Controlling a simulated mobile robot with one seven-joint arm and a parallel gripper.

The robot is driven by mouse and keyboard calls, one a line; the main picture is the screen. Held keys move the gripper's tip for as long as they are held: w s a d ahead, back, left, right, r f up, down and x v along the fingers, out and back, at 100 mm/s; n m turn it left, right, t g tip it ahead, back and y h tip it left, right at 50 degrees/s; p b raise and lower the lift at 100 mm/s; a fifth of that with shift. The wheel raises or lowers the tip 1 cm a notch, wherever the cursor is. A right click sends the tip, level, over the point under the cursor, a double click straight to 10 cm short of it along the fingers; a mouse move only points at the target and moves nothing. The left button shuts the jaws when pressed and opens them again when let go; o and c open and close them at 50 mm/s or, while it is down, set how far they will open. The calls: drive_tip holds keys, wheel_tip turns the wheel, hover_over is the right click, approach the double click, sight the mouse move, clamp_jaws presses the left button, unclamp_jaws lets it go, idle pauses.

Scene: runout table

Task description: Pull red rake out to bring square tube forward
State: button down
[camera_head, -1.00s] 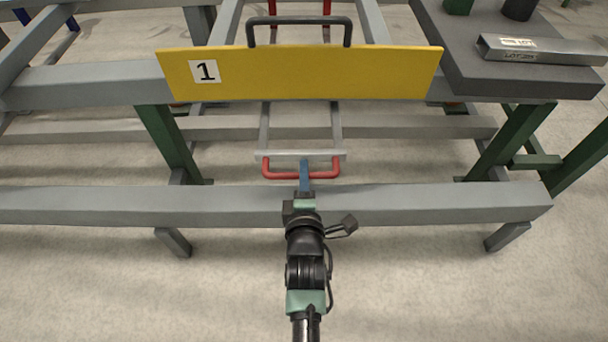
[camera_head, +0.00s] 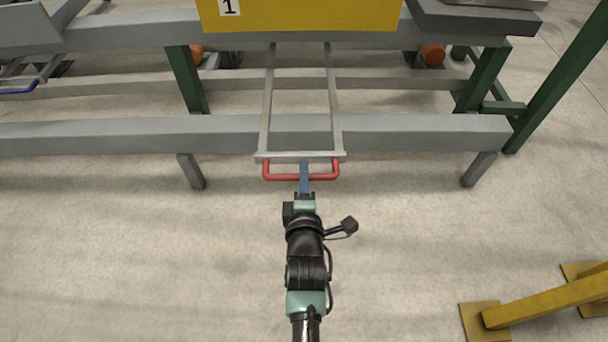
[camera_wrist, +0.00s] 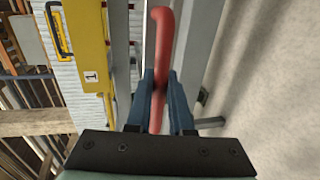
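The red rake handle (camera_head: 283,177) is a red U-shaped bar on the end of a grey two-rail frame (camera_head: 334,110). The frame runs back under the yellow board marked 1 (camera_head: 300,14). My gripper (camera_head: 304,168) has its blue fingers around the middle of the red bar. In the wrist view the red bar (camera_wrist: 162,40) passes between the two blue fingers (camera_wrist: 160,98), which are closed against it. The handle now sits in front of the front grey beam. The square tube lying at the top right (camera_head: 500,3) is mostly cut off by the frame's edge.
A grey beam (camera_head: 420,130) on short legs crosses in front of the table. Green legs (camera_head: 187,80) stand behind it. A yellow floor barrier (camera_head: 540,304) is at the lower right. Concrete floor on the left is clear.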

drive_tip(key=shift+s+f, duration=0.1)
drive_tip(key=shift+s, duration=0.25)
drive_tip(key=c, duration=0.8)
unclamp_jaws()
drive_tip(key=p+v, duration=0.6)
drive_tip(key=v, duration=0.7)
